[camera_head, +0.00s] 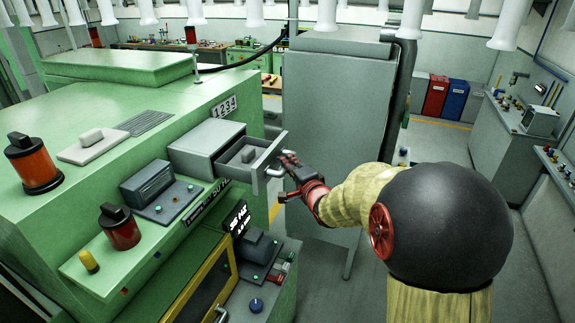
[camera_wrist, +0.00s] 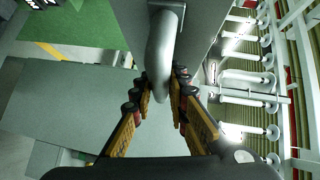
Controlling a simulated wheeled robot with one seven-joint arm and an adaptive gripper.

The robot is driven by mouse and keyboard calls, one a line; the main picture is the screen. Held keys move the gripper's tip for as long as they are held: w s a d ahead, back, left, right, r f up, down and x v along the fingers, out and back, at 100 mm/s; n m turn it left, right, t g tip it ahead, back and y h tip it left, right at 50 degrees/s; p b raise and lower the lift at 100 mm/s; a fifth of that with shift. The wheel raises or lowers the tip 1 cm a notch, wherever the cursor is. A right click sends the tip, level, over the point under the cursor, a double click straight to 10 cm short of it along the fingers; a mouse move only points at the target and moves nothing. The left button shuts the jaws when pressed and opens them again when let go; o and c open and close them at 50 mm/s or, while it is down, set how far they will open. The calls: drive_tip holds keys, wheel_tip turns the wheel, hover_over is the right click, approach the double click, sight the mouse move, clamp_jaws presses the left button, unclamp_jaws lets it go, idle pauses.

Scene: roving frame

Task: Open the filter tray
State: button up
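The filter tray (camera_head: 262,160) is a grey drawer standing part way out of a grey box (camera_head: 205,140) on top of the green machine. Its open top shows a grey block inside. A curved grey handle is on its front and shows in the wrist view (camera_wrist: 160,55). My gripper (camera_head: 288,164) is at the tray's front. In the wrist view my gripper's fingers (camera_wrist: 162,85) lie on both sides of the handle and appear closed on it. My fingers partly hide the handle in the head view.
The green machine (camera_head: 100,110) carries red and orange knobs, a grey control box (camera_head: 147,184) and a yellow-framed door below. A tall grey cabinet (camera_head: 335,130) stands close behind my gripper. Floor shows to the right, before a side counter (camera_head: 510,140).

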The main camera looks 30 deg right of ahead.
drive_tip(key=o, duration=0.5)
drive_tip(key=shift+s, duration=0.1)
drive_tip(key=s, duration=0.4)
drive_tip(key=s+a+r, duration=0.1)
drive_tip(key=s, duration=0.6)
drive_tip(key=shift+s+a+r, duration=0.3)
